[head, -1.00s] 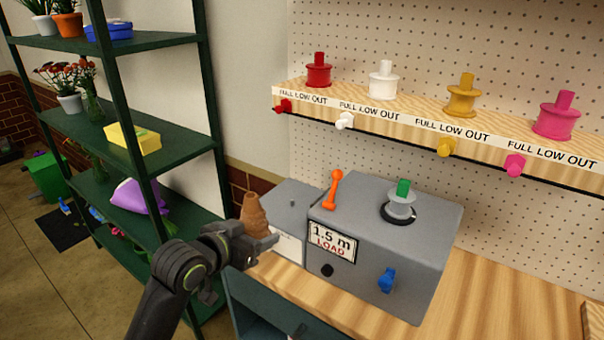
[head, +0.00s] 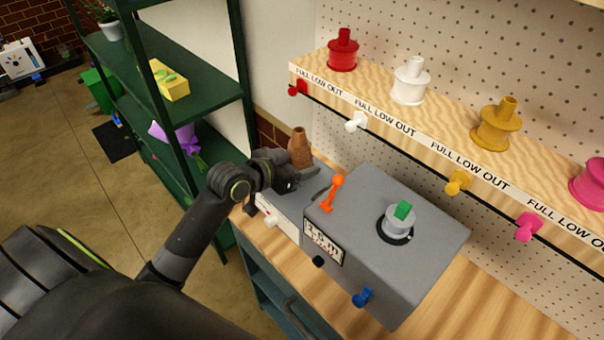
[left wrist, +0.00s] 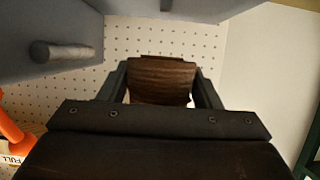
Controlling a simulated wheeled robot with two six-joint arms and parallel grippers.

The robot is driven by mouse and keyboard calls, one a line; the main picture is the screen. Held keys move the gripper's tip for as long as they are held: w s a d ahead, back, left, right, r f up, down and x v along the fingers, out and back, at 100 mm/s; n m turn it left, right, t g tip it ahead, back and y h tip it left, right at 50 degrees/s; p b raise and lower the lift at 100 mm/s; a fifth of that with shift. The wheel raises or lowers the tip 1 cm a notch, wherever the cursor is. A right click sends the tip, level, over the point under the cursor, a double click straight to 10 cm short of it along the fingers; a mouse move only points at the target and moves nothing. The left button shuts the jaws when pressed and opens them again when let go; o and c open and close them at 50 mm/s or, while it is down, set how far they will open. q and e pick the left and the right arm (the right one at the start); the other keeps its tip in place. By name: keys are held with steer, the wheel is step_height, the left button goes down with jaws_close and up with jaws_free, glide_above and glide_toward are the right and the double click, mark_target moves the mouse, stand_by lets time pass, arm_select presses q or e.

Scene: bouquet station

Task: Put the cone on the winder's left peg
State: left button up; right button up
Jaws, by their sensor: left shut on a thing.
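The brown cone (head: 299,150) stands roughly upright in my left gripper (head: 290,172), above the low left part of the grey winder (head: 292,206). In the left wrist view the cone (left wrist: 160,80) sits between the two fingers (left wrist: 160,93), which are shut on it. I cannot tell which is the left peg. In the head view the gripper hides part of the low top. My right gripper is not in view.
The winder's taller box (head: 395,275) carries an orange lever (head: 332,194), a blue knob (head: 362,298) and a grey spool with a green top (head: 399,220). A shelf with coloured spools (head: 408,82) runs behind. A green rack (head: 205,75) stands left.

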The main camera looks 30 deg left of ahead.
arm_select(q)
step_height(320, 180, down, 5)
steer(key=shift+w+f, duration=0.1)
steer(key=shift+f, duration=0.1)
stand_by(0.3)
steer(key=shift+f, duration=0.15)
steer(key=o, duration=1.1)
steer(key=shift+c, duration=0.2)
steer(key=shift+r, duration=0.2)
